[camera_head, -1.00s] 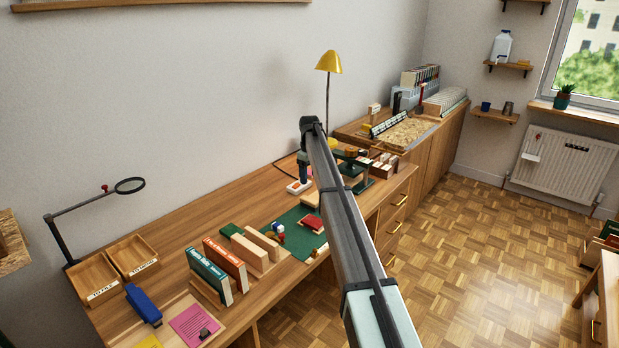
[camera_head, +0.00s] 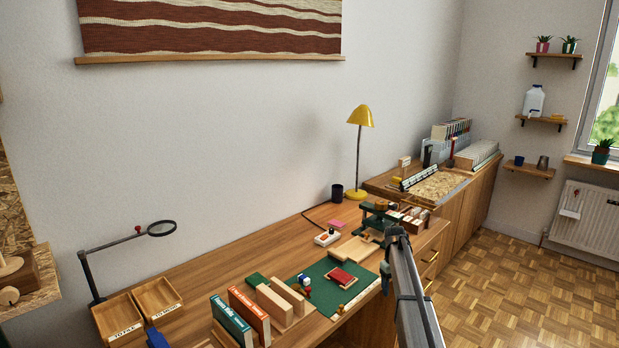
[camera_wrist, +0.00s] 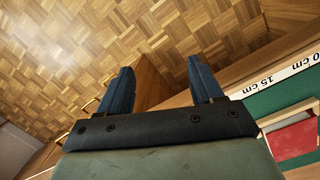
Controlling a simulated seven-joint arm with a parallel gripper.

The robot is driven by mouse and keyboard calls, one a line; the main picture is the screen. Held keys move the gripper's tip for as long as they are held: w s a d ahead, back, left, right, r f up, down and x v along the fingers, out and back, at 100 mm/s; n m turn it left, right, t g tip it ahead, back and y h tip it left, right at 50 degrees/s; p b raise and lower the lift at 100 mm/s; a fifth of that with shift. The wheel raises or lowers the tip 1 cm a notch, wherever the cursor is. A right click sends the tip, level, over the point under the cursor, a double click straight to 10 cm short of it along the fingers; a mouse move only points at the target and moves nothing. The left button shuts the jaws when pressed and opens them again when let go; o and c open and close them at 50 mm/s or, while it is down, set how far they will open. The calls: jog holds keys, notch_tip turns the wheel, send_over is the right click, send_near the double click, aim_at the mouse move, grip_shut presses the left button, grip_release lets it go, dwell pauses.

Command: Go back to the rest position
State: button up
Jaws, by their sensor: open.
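My gripper (camera_wrist: 160,82) shows in the wrist view with its two dark blue fingers well apart and nothing between them. It is near the front edge of the wooden desk (camera_head: 235,258), with the drawer fronts and parquet floor beyond the fingers. In the head view my arm rises from the bottom right, and its far end is beside the right end of the green mat (camera_head: 318,296). The fingers cannot be made out clearly there.
A red book (camera_head: 342,278) lies on the mat; it also shows in the wrist view (camera_wrist: 292,141). Upright books (camera_head: 249,315), wooden trays (camera_head: 158,300), a magnifier (camera_head: 161,228) and a yellow lamp (camera_head: 360,117) stand on the desk. The floor (camera_head: 490,290) at right is clear.

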jog(key=s+a+f+m+g, duration=0.1)
jog(key=s+a+f, duration=0.2)
jog(key=s+f, duration=0.65)
jog(key=s+a+f+g, duration=0.1)
jog(key=s+a+f, duration=0.2)
jog(key=s+f, duration=0.7)
jog(key=s+a+f+m+g, duration=0.1)
jog(key=s+a+f, duration=0.2)
jog(key=s+f, duration=0.65)
jog(key=s+a+f+m+g, duration=0.1)
jog(key=s+a+f, duration=0.1)
jog(key=s, duration=1.6)
jog(key=s+a+f+g, duration=0.1)
jog(key=s+a+f, duration=0.1)
jog(key=s, duration=1.7)
jog(key=shift+a+f+m+g+y, duration=0.2)
jog(key=shift+f+m+g+y, duration=0.1)
jog(key=shift+f+m+y, duration=0.15)
jog(key=shift+s, duration=0.1)
